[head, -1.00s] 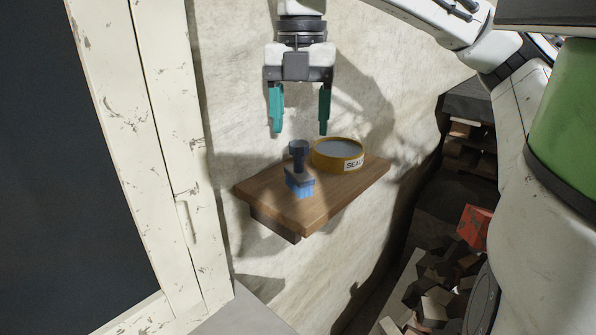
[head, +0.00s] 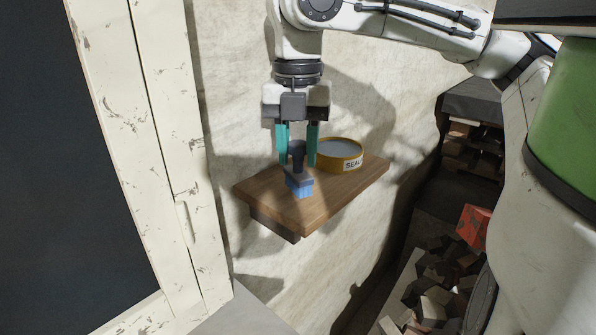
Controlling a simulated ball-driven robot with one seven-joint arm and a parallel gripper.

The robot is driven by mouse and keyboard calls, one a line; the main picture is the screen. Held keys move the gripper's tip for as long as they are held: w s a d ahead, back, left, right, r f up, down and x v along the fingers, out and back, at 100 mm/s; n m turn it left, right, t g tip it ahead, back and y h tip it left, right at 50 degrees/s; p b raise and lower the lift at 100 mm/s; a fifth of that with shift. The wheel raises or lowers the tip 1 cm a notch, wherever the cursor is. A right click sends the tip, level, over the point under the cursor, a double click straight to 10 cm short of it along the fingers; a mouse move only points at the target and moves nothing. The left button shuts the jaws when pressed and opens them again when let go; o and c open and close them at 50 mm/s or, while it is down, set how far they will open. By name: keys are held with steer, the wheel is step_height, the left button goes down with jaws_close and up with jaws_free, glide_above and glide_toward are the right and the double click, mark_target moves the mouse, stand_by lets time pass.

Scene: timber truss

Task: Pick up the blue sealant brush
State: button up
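The blue sealant brush (head: 299,188) stands upright on the small wooden shelf (head: 318,203), blue bristles down and dark handle up. My gripper (head: 298,160) points straight down over it. The fingers partly hide the handle top. The bristles appear to rest on the shelf.
A round yellow tin (head: 340,155) labelled "SEAL" stands on the shelf, close right of my gripper. A pale wall lies behind. A worn white frame (head: 165,150) rises at left. A red block (head: 474,225) and timber offcuts (head: 432,285) lie at lower right.

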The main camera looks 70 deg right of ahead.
jaws_close()
steer(key=shift+r, duration=0.15)
steer(key=shift+r, duration=0.25)
step_height(320, 180, up, 2)
steer(key=shift+r, duration=0.25)
steer(key=s+a+r, duration=0.8)
steer(key=s+r, duration=0.1)
steer(key=s, duration=0.2)
steer(key=shift+a+r, duration=0.35)
steer(key=shift+a, duration=0.05)
steer(key=shift+c, duration=0.3)
jaws_free()
steer(key=c, duration=0.4)
